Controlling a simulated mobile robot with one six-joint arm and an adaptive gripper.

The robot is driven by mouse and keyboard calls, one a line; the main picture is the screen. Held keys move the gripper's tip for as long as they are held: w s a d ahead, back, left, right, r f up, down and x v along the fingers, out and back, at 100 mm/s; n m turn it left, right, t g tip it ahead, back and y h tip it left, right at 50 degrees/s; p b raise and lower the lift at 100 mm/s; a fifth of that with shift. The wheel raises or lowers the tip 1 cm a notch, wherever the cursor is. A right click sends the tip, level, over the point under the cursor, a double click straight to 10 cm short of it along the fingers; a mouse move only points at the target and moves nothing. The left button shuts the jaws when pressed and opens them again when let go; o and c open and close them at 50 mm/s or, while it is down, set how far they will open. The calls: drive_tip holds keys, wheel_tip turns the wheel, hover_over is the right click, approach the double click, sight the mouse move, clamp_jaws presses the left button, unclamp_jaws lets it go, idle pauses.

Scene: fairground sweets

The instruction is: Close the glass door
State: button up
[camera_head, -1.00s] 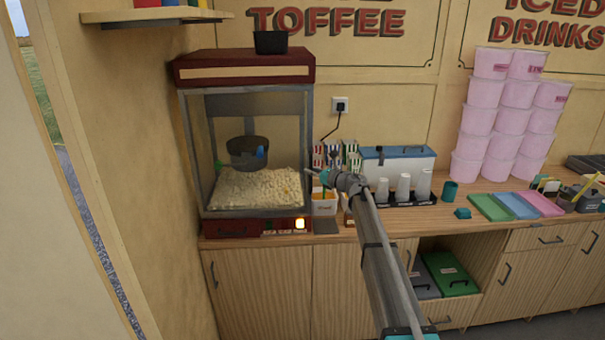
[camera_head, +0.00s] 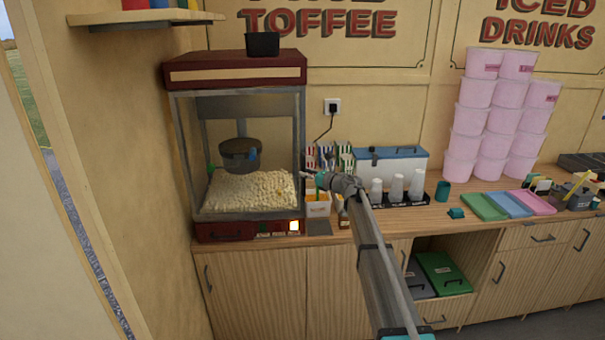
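The popcorn machine (camera_head: 236,74) stands at the left end of the counter, with a dark red top and base and grey metal posts. Its glass front (camera_head: 225,150) is clear, and I cannot tell whether the glass door is fully shut or a little ajar. Popcorn (camera_head: 250,192) and a dark kettle (camera_head: 240,153) show inside. My gripper (camera_head: 311,178) is beside the machine's right front post, above the counter. It is small and partly hidden by my arm, so its opening and any contact with the door are unclear.
A white-and-orange box (camera_head: 317,205) and striped cartons (camera_head: 328,157) stand close by my gripper. Cups on a black tray (camera_head: 400,199) and a blue-lidded case (camera_head: 392,165) are to the right. A wall shelf (camera_head: 145,17) juts out at upper left.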

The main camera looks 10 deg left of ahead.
drive_tip(key=v, duration=1.1)
drive_tip(key=d+m+t+h+b, duration=0.2)
drive_tip(key=d+m+t+h, duration=1.1)
drive_tip(key=m, duration=0.8)
drive_tip(key=s+d+f+m+g+h, duration=0.3)
drive_tip(key=s+d+f+m, duration=0.15)
drive_tip(key=d+m, duration=0.2)
drive_tip(key=s+d+f+m+g+h, duration=0.3)
drive_tip(key=s+d+m, duration=0.2)
drive_tip(key=d+m, duration=0.15)
drive_tip(key=s+d+f+m+g+b, duration=0.25)
drive_tip(key=s+f+m+g, duration=0.65)
drive_tip(key=s, duration=0.6)
drive_tip(key=s+a+f+m+g+y, duration=0.1)
drive_tip(key=s+f+m+g, duration=0.2)
drive_tip(key=s, duration=0.5)
drive_tip(key=s+a+f+m+g+y, duration=0.1)
drive_tip(key=s+a+f+m+g, duration=0.1)
drive_tip(key=s, duration=0.7)
drive_tip(key=shift+a+f+m+g+y, duration=0.3)
drive_tip(key=shift+f+m+g+y, duration=0.1)
drive_tip(key=shift+f, duration=0.25)
